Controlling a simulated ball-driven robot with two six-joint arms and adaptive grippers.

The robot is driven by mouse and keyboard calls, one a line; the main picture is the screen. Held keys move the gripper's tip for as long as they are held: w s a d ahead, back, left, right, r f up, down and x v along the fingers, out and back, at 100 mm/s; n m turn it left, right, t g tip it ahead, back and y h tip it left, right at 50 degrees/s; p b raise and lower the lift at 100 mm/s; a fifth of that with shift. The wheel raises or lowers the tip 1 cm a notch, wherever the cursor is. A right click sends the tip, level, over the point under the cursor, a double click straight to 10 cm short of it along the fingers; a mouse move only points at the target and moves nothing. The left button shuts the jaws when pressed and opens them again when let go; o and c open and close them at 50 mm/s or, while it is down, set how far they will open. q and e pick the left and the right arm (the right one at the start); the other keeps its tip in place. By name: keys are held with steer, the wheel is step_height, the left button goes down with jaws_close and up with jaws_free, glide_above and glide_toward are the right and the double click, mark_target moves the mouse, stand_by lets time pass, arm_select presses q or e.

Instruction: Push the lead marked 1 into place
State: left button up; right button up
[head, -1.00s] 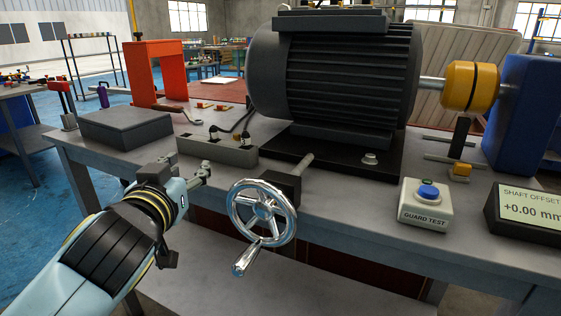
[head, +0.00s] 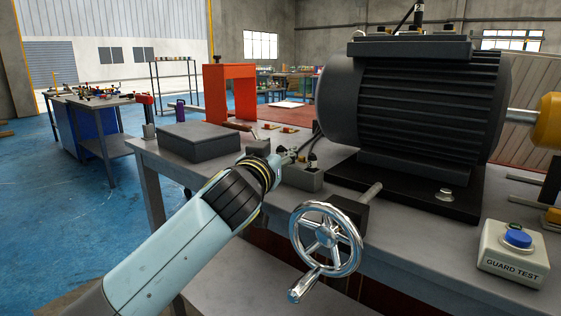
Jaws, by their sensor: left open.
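A low grey socket block (head: 303,181) lies on the bench left of the motor, partly hidden behind my left gripper. A dark plug (head: 313,161) stands on its right end, and a black lead (head: 314,140) runs near it toward the motor. No number on a lead can be read, so I cannot tell which is lead 1 or how deep it sits. My left gripper (head: 291,155) reaches over the block, open, with its tips just left of that plug. Whether it touches anything is unclear. My right gripper is not in view.
The large black motor (head: 428,108) stands right of the block. A chrome handwheel (head: 326,238) sticks out at the bench's front. A grey closed box (head: 200,140) and an orange frame (head: 229,92) stand left and behind. A guard test button box (head: 515,253) is at right.

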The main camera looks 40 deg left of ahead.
arm_select(q)
steer(key=shift+w, duration=0.1)
jaws_close()
stand_by(0.3)
steer(key=shift+r, duration=0.1)
step_height(320, 180, up, 10)
steer(key=p, duration=0.3)
steer(key=c, duration=0.6)
jaws_free()
jaws_close()
